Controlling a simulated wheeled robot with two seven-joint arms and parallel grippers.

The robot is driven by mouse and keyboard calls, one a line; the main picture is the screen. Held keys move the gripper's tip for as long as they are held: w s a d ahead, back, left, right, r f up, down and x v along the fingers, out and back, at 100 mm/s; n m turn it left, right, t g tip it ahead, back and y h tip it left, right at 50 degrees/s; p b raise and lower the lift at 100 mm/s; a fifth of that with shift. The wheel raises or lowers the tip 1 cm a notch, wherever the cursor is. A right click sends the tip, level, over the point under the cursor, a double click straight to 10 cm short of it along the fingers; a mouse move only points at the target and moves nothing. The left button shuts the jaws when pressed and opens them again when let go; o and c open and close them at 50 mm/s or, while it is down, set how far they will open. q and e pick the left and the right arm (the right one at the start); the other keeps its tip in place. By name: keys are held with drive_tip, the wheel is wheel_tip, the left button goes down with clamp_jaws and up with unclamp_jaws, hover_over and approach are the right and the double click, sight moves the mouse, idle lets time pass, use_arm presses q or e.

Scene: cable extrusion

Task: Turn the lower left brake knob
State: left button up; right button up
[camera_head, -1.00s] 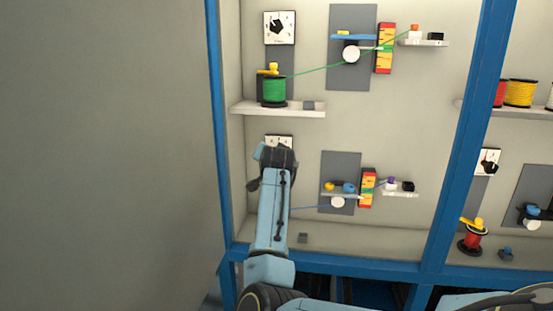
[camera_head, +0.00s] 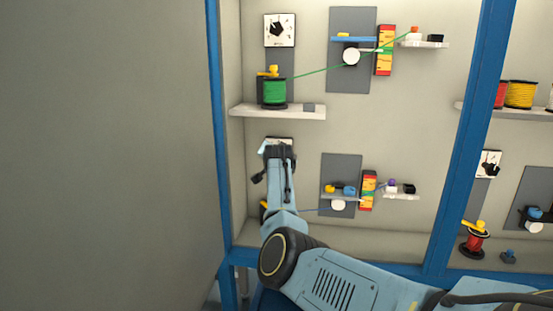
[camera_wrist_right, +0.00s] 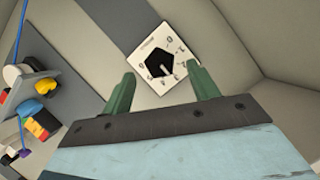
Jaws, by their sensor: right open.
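The lower left brake knob (camera_wrist_right: 159,64) is a black knob with a light pointer on a white dial plate (camera_wrist_right: 168,48). It shows in the right wrist view between and just beyond my green fingertips. My right gripper (camera_wrist_right: 162,73) is open, with one finger towards each side of the knob; I see no contact. In the head view my right gripper (camera_head: 278,150) covers the lower left knob, and only the top strip of its plate (camera_head: 279,140) shows. My left gripper is not in view.
The upper left dial (camera_head: 280,29) and green spool (camera_head: 274,92) are above, over a white shelf (camera_head: 290,112) close over my gripper. A blue post (camera_head: 213,130) borders the left. A grey panel (camera_head: 340,170) with a pulley (camera_head: 338,205) stands right of my arm.

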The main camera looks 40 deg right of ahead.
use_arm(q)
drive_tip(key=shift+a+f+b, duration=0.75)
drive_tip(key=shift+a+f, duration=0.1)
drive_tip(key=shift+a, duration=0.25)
use_arm(e)
drive_tip(key=x, duration=0.3)
drive_tip(key=shift+w+d+f, duration=0.1)
drive_tip(key=shift+w, duration=0.05)
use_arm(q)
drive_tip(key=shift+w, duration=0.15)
use_arm(e)
drive_tip(key=c, duration=0.9)
